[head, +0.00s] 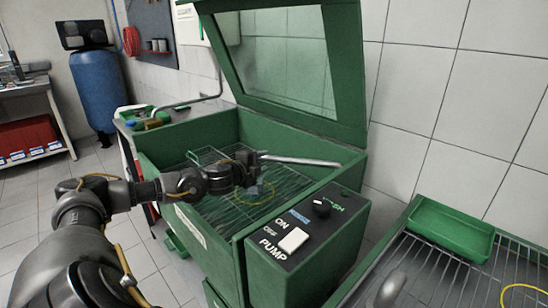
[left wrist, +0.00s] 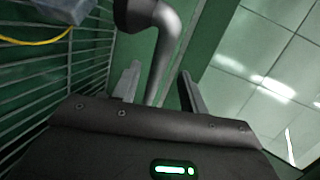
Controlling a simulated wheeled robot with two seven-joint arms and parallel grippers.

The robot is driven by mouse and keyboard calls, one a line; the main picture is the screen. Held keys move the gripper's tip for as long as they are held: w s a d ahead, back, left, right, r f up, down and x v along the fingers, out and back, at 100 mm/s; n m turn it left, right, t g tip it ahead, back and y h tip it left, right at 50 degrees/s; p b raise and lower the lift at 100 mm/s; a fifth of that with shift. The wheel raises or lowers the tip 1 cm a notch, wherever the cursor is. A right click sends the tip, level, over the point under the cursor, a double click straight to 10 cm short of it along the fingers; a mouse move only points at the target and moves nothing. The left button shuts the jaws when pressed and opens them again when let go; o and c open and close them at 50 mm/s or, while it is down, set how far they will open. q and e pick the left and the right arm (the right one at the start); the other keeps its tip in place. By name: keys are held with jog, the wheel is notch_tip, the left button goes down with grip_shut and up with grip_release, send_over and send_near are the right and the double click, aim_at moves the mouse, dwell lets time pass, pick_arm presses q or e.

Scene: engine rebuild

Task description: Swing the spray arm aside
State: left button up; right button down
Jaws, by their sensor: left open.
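The spray arm (head: 303,161) is a grey metal tube reaching over the green parts washer's basin in the head view. Its left end is hidden behind my left gripper. My left gripper (head: 252,160) is over the basin at that end. In the left wrist view, a bent grey tube with a dark end, which looks like the spray arm (left wrist: 167,45), shows between the two spread fingers of my left gripper (left wrist: 160,85). The gripper is open; I cannot tell whether a finger touches the tube. My right gripper is not in view.
A wire rack (head: 207,155) lies in the basin, with a small blue-grey part (head: 256,190) beneath my gripper. The glazed lid (head: 290,60) stands open behind. A pump control box (head: 300,235) is at the front right. A green tray (head: 452,228) sits on another rack at right.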

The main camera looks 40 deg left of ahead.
pick_arm(q)
jog(key=d+x, duration=0.1)
jog(key=x, duration=0.6)
jog(key=shift+a, duration=0.5)
jog(key=shift+c, duration=0.4)
grip_shut()
